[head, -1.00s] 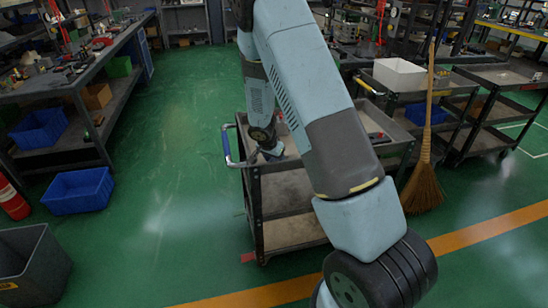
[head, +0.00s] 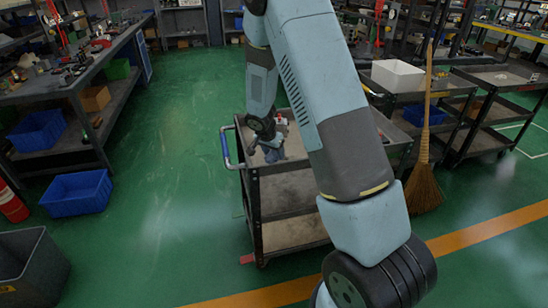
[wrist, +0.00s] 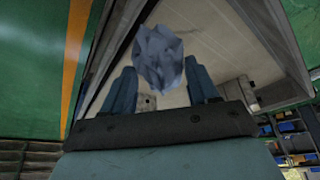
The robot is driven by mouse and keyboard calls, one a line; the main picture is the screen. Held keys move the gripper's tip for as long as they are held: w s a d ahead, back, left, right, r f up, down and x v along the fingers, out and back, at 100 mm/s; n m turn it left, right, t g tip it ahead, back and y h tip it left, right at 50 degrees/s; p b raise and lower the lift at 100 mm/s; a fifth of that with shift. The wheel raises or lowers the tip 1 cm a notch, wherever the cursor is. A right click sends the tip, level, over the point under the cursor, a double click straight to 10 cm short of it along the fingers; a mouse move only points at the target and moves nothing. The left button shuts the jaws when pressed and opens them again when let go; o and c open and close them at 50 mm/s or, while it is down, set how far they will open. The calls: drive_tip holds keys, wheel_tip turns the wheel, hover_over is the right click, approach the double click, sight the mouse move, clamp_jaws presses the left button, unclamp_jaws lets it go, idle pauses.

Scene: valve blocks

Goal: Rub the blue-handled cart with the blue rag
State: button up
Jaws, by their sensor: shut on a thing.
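The blue-handled cart (head: 255,206) stands on the green floor in the middle of the head view, with its blue handle (head: 225,148) on the left side. My gripper (head: 270,148) is over the cart's top tray, near the handle end. In the wrist view my gripper (wrist: 160,88) is shut on the crumpled grey-blue rag (wrist: 158,58), which sits between its two fingers. The cart's pale tray surface (wrist: 205,35) and dark rim lie behind the rag there. I cannot tell whether the rag touches the tray. My arm hides much of the cart's right part.
A broom (head: 424,165) stands right of the cart, beside another cart carrying a white bin (head: 398,75). A workbench (head: 75,85) runs along the left, with a blue crate (head: 77,193) and grey bin (head: 35,268) on the floor. The floor between bench and cart is clear.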

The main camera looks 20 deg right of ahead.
drive_tip(key=shift+r, duration=0.6)
drive_tip(key=shift+r, duration=0.1)
drive_tip(key=shift+r, duration=1.4)
drive_tip(key=shift+w+r, duration=0.1)
drive_tip(key=shift+w, duration=0.05)
